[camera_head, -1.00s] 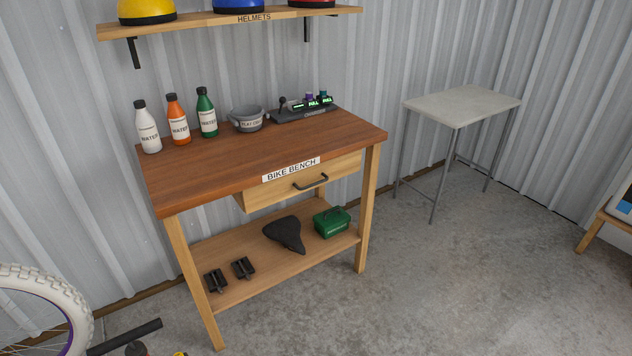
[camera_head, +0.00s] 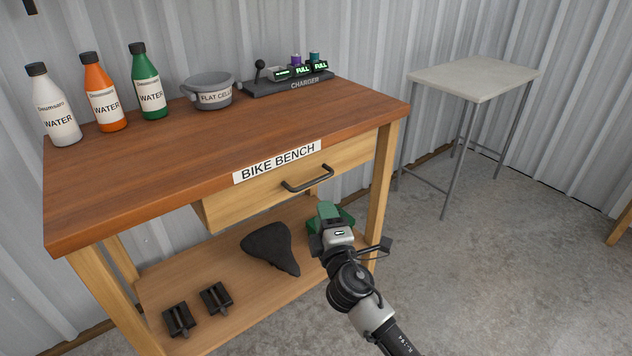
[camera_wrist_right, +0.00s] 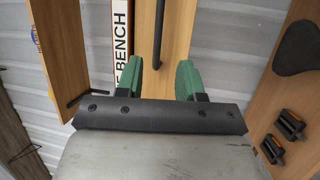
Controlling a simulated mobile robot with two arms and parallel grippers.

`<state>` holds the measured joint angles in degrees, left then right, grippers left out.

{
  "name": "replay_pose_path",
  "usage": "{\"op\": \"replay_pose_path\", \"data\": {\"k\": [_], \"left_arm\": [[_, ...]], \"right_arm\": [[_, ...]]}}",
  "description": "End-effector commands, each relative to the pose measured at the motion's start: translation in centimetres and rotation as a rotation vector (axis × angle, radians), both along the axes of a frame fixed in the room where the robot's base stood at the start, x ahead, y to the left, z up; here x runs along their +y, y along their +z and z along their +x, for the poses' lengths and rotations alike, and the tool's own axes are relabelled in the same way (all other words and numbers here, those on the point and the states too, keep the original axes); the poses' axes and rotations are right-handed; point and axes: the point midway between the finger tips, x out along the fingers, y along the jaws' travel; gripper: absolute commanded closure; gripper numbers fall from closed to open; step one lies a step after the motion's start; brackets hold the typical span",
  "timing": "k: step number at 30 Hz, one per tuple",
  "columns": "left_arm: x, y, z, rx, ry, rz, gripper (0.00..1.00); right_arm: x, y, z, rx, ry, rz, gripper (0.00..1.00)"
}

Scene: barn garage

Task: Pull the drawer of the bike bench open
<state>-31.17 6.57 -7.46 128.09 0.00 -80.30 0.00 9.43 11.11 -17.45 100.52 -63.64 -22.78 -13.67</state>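The bike bench (camera_head: 200,165) has a light wooden drawer (camera_head: 255,197) under its top, with a dark bar handle (camera_head: 308,179) on the front. The drawer front sits close under the front edge of the top, and no opening shows. My right gripper (camera_head: 328,211) is in front of the bench, below and slightly right of the handle, not touching it. In the right wrist view its green fingers (camera_wrist_right: 163,78) are spread with nothing between them. The handle (camera_wrist_right: 159,40) lies ahead, in line with the gap. My left gripper is not in view.
A saddle (camera_head: 270,247) and pedals (camera_head: 198,308) lie on the lower shelf. A grey table (camera_head: 474,76) stands right; floor between is clear.

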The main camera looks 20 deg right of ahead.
Motion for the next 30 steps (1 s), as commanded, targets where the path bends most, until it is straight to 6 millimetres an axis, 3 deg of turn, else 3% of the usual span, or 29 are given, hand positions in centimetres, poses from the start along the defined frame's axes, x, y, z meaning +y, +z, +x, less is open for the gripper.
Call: {"op": "replay_pose_path", "data": {"k": [10, 18, 30], "left_arm": [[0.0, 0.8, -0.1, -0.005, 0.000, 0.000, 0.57], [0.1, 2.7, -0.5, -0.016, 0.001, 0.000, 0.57], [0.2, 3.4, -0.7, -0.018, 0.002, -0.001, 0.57]], "right_arm": [[-0.3, 1.1, 5.5, -0.003, -0.002, -0.001, 0.63], [-0.5, 1.6, 9.5, 0.000, -0.001, 0.000, 0.63], [-0.5, 1.8, 10.4, 0.001, -0.001, 0.001, 0.63]]}}
